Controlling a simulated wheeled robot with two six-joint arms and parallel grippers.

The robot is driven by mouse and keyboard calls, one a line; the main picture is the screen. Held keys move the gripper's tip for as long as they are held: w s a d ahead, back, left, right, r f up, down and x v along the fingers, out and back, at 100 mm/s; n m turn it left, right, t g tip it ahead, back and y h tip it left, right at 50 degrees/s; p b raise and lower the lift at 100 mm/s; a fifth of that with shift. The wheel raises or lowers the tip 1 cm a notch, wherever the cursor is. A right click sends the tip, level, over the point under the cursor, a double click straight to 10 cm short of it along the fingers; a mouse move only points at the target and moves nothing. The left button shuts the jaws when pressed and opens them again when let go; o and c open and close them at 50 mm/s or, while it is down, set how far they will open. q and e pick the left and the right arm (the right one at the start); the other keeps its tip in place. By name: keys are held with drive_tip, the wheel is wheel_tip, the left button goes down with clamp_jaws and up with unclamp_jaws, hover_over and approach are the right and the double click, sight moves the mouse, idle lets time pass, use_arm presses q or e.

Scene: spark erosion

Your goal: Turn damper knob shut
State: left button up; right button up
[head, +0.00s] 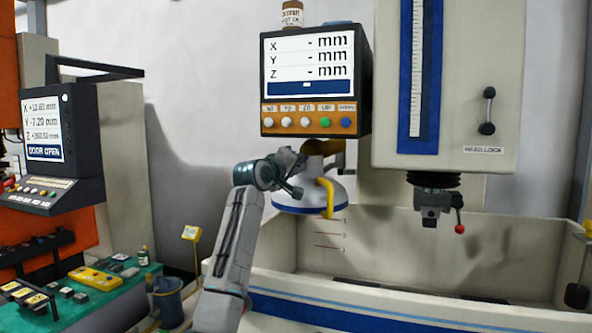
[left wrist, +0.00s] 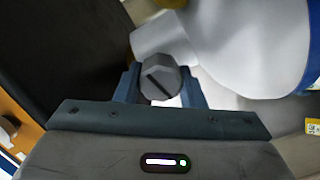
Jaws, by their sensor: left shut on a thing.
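The damper knob (left wrist: 160,78), grey with a dark slot line across its face, sits between the two blue fingers of my left gripper (left wrist: 161,88) in the left wrist view. The gripper is shut on it. In the head view my left gripper (head: 288,166) is at the left of the white, blue-rimmed hood (head: 305,200), below the X/Y/Z display. The knob is hard to make out there. The hood also fills the upper right of the left wrist view (left wrist: 255,45). My right gripper is not in view.
The display box (head: 316,80) hangs just above my left gripper. A yellow handle (head: 328,197) is on the hood's front. The machine head (head: 450,85) stands at right above the open tank (head: 400,322). A control console (head: 50,145) and green bench are at left.

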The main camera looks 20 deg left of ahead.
use_arm(q)
drive_tip(key=shift+f+m, duration=0.25)
drive_tip(key=shift+m, duration=0.75)
drive_tip(key=o, duration=0.8)
drive_tip(key=shift+o, duration=1)
drive_tip(key=shift+r, duration=0.15)
drive_tip(key=shift+s, duration=0.1)
drive_tip(key=b+v, duration=0.6)
drive_tip(key=v, duration=0.4)
drive_tip(key=shift+s, duration=0.35)
